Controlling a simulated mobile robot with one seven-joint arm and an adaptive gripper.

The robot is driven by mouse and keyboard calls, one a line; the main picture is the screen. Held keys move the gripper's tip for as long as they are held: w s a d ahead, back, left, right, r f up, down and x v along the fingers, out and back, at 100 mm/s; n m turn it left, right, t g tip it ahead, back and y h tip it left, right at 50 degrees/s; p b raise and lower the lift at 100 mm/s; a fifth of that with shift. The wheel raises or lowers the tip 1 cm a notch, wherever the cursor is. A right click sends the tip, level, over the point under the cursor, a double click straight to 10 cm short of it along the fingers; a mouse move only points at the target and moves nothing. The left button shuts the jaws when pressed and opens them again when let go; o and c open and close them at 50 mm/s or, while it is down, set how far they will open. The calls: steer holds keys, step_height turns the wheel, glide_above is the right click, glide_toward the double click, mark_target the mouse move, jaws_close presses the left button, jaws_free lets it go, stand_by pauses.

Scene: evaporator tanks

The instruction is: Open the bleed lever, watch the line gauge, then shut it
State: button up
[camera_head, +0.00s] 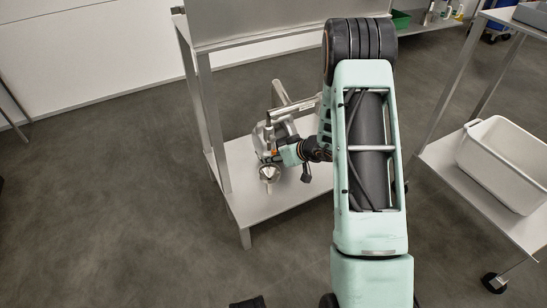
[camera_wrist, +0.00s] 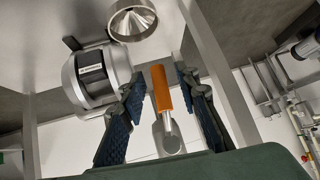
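The bleed lever has an orange grip (camera_wrist: 161,88) on a metal stem and stands between my fingers in the wrist view. My gripper (camera_wrist: 160,77) is open, with blue-padded fingers on either side of the grip and visible gaps to both. A round metal housing with a dark rectangular window, seemingly the line gauge (camera_wrist: 92,73), is left of the lever; no reading is legible. A metal funnel (camera_wrist: 133,20) is above them in that picture. In the head view, the funnel (camera_head: 269,173) and a bit of the orange grip (camera_head: 276,152) show beside my gripper, whose fingers are partly hidden.
A metal frame with a low shelf (camera_head: 262,205) and upright legs (camera_head: 214,125) surrounds the fittings closely. At right a rack (camera_head: 445,165) holds a white tub (camera_head: 503,160). A green bin (camera_head: 400,19) stands at the back. The floor at left is clear.

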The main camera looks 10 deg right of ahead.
steer(key=v, duration=1.1)
steer(key=shift+s+r, duration=0.15)
stand_by(2.2)
steer(key=s+a+f+m+g+h+p, duration=0.2)
steer(key=s+a+m+g+h+p, duration=0.1)
steer(key=s+m+g+p, duration=0.15)
steer(key=w+a+r+m+t+h+p, duration=0.1)
steer(key=w+a+r+m+h+p, duration=0.1)
steer(key=w+r+m+p, duration=0.45)
steer(key=w+f+b, duration=0.1)
steer(key=f+b, duration=0.1)
steer(key=f, duration=0.1)
steer(key=w+f+n+b, duration=0.1)
steer(key=w+f+b, duration=0.1)
steer(key=f, duration=0.2)
steer(key=w+f+n+b, duration=0.1)
steer(key=w+f+b, duration=0.1)
steer(key=f, duration=0.2)
steer(key=shift+w+d+f, duration=0.1)
steer(key=shift+w+d, duration=0.1)
steer(key=shift+d, duration=0.1)
